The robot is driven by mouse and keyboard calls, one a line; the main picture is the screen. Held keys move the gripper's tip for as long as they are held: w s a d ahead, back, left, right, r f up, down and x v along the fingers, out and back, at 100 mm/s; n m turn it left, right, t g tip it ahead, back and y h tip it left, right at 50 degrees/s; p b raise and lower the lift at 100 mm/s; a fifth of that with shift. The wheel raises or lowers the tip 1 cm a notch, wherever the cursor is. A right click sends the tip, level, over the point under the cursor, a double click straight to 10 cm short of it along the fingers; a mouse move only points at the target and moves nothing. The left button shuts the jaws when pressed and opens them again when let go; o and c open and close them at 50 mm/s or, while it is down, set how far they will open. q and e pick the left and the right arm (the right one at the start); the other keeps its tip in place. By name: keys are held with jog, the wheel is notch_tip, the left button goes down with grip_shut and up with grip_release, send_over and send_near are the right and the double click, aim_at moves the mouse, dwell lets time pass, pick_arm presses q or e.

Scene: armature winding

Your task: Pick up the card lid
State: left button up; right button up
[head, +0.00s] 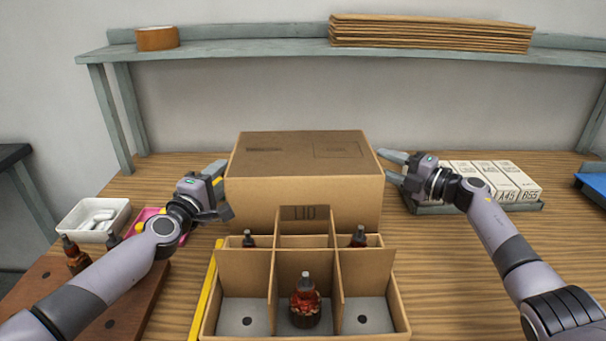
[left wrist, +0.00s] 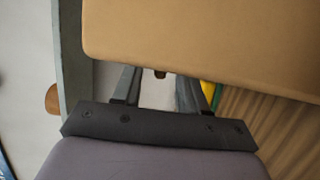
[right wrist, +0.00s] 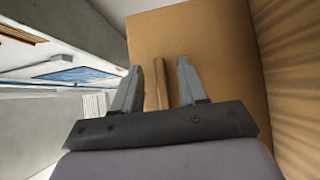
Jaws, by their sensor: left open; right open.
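My left gripper (head: 221,190) is open at the lid's left side. In the left wrist view the lid's wall (left wrist: 210,45) lies just above the fingers (left wrist: 160,92). My right gripper (head: 391,168) is open at the lid's right side. In the right wrist view the lid's brown face (right wrist: 215,50) is close behind the fingers (right wrist: 157,85), and a narrow cardboard strip shows between them. Contact cannot be told.
The carton holds several dark red bottle-like parts (head: 305,295). A white tray (head: 70,215) and pink tray stand left, near a brown board (head: 125,300). White boxes (head: 515,180) stand right. A yellow strip (head: 205,290) lies beside the carton. A shelf (head: 250,58) spans the back.

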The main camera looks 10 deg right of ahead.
pick_arm(q)
grip_shut()
pick_arm(e)
grip_shut()
pick_arm(q)
jog(key=shift+r, duration=0.1)
pick_arm(e)
jog(key=shift+r, duration=0.1)
